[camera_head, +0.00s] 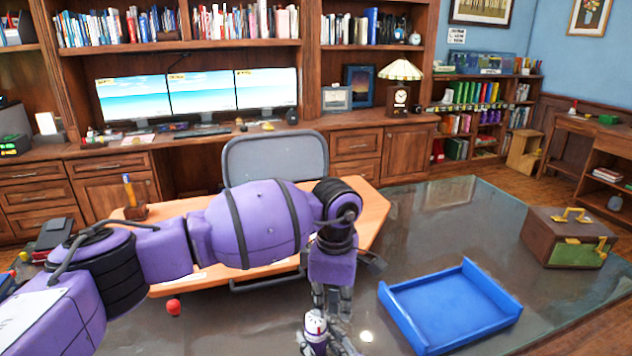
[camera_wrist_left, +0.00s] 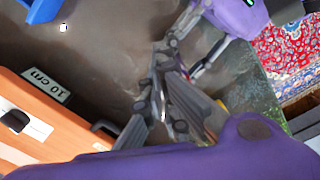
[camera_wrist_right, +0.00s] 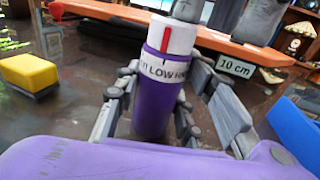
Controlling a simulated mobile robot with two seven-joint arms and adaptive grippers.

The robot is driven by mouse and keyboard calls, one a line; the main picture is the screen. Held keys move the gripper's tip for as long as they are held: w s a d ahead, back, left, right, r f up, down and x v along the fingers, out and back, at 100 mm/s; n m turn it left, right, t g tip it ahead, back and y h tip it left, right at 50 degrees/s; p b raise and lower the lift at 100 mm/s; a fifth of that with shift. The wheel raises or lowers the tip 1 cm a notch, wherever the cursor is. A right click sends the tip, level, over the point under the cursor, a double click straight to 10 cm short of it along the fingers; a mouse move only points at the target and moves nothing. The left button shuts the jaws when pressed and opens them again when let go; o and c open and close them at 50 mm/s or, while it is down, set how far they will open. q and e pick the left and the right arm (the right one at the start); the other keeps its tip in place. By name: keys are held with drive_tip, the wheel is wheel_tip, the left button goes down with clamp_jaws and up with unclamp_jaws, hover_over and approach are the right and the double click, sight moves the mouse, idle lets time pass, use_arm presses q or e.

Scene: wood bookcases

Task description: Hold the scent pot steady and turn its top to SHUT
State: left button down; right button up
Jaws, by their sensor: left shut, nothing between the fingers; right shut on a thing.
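The scent pot (camera_wrist_right: 152,105) stands upright, with a purple body, a white lettered band and a white top (camera_wrist_right: 175,35) with a red stripe. On the band I read "LOW" and part of "HI"; the stripe is roughly above "LOW". SHUT is not legible. In the head view the pot (camera_head: 315,328) is at the bottom centre. My right gripper (camera_head: 327,345) is shut on its body, a finger on each side. My left gripper (camera_head: 322,303) is shut and empty, pointing down just above the top; contact cannot be told. The left wrist view shows its fingers (camera_wrist_left: 162,100) but no clear pot.
A blue tray (camera_head: 393,304) lies to the right on the dark glossy table, with a brown box (camera_head: 541,243) beyond. A yellow block (camera_wrist_right: 28,73) lies left in the right wrist view.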

use_arm(q)
drive_tip(key=shift+s+a+f, duration=0.1)
drive_tip(key=shift+a+f, duration=0.05)
drive_tip(key=shift+f, duration=0.45)
drive_tip(key=shift+a, duration=0.25)
drive_tip(key=shift+s, duration=1)
drive_tip(key=shift+s+a+r, duration=0.2)
drive_tip(key=shift+s, duration=0.05)
drive_tip(key=shift+r, duration=0.1)
